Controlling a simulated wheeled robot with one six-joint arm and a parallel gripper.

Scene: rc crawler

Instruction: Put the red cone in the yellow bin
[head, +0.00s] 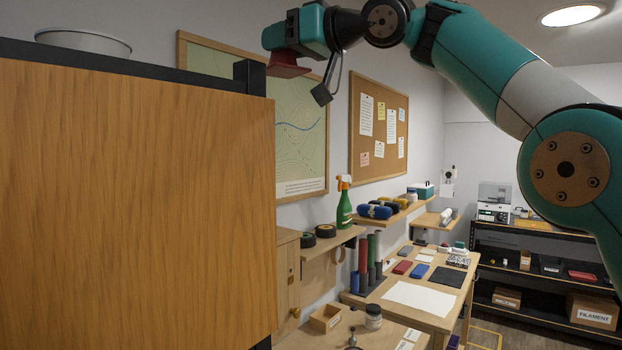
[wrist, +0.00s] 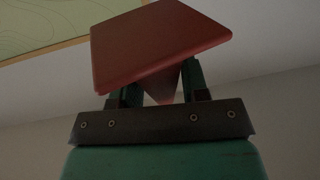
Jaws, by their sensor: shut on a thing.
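My gripper (head: 280,50) is raised high, near the top right corner of the wooden cabinet in the head view. It is shut on the red cone (head: 288,70), whose red part shows just below the gripper. In the wrist view, the fingers of my gripper (wrist: 160,88) stand either side of the narrow part of the red cone (wrist: 158,45). Its wide square base faces outward, beyond the fingertips, and looks tilted. I cannot make out a yellow bin in either view.
A tall wooden cabinet (head: 135,200) with a dark top frame fills the left. A round metal pan (head: 83,41) sits on top of it. A map (head: 300,135) and a corkboard (head: 378,125) hang behind. A workbench (head: 455,305) and dark shelves (head: 540,250) stand farther right.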

